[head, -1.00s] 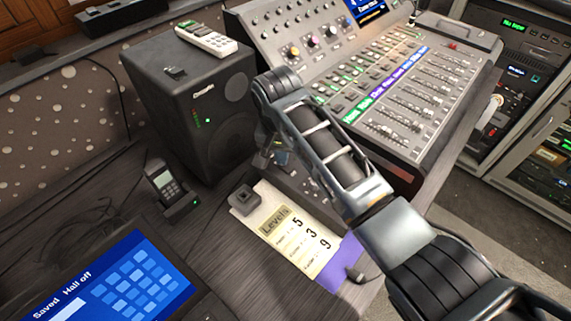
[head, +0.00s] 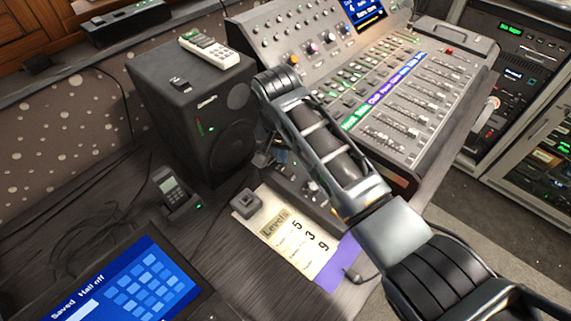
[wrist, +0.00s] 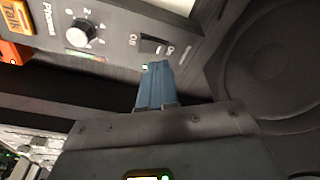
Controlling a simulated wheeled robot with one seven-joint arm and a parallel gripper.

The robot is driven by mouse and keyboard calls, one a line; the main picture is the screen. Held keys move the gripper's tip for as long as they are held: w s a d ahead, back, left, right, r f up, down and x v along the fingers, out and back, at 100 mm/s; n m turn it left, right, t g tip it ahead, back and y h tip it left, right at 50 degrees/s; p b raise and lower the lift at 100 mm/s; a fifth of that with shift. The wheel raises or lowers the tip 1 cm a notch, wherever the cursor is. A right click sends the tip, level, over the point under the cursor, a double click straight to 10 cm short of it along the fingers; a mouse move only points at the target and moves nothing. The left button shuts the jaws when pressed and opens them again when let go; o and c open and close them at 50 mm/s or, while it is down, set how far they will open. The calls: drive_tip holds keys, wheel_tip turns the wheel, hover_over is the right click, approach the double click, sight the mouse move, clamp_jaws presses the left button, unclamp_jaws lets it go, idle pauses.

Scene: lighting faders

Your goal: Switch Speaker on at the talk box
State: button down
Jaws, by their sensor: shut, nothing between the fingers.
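The talk box (wrist: 112,30) shows upside down or tilted at the top of the wrist view, with a white Phones knob (wrist: 80,34) and an orange Talk label. A dark rocker switch (wrist: 151,45) sits beside it, between the marks Off and On. My gripper (wrist: 157,66) has its blue fingers together, empty, with the tips just below the switch. I cannot tell whether they touch it. In the head view the talk box (head: 313,190) is mostly hidden behind my arm, and my gripper (head: 277,155) shows only in part.
A black speaker (head: 190,110) stands close on the left of my gripper. The mixing desk (head: 400,100) rises behind and to the right. A Levels sheet (head: 290,240), a small phone (head: 173,190) and a blue touch screen (head: 135,285) lie in front.

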sight(282, 169)
wheel_tip(282, 169, up, 4)
drive_tip(key=shift+f+p, duration=0.2)
drive_tip(key=shift+p, duration=0.65)
